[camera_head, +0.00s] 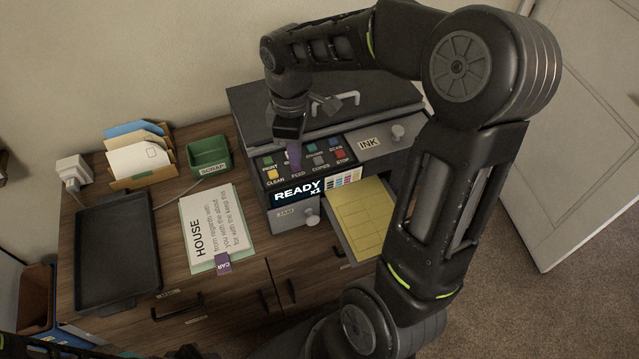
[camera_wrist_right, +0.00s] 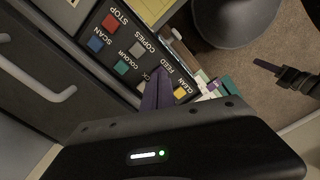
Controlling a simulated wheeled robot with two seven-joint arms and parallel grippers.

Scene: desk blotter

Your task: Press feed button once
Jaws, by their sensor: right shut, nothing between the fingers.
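The printer's control panel (camera_head: 305,158) carries several coloured buttons, with a screen reading "READY x1" (camera_head: 297,192) below them. My right gripper (camera_head: 293,160) points down at the panel, its purple fingers shut with nothing between them. The fingertips are just above the "FEED" label (camera_head: 298,174) and cover the feed button there. In the right wrist view, the fingers (camera_wrist_right: 157,92) end beside the "FEED" label (camera_wrist_right: 167,65), between the grey copies button (camera_wrist_right: 136,49) and the yellow clean button (camera_wrist_right: 180,92). I cannot tell whether the tips touch the button. My left gripper does not show.
The ink cover (camera_head: 375,140) is right of the panel, and yellow paper (camera_head: 358,222) lies in the output tray below. A printed sheet (camera_head: 212,228), green scrap bin (camera_head: 208,154), envelope rack (camera_head: 138,160) and black tray (camera_head: 115,250) stand to the left on the wooden desk.

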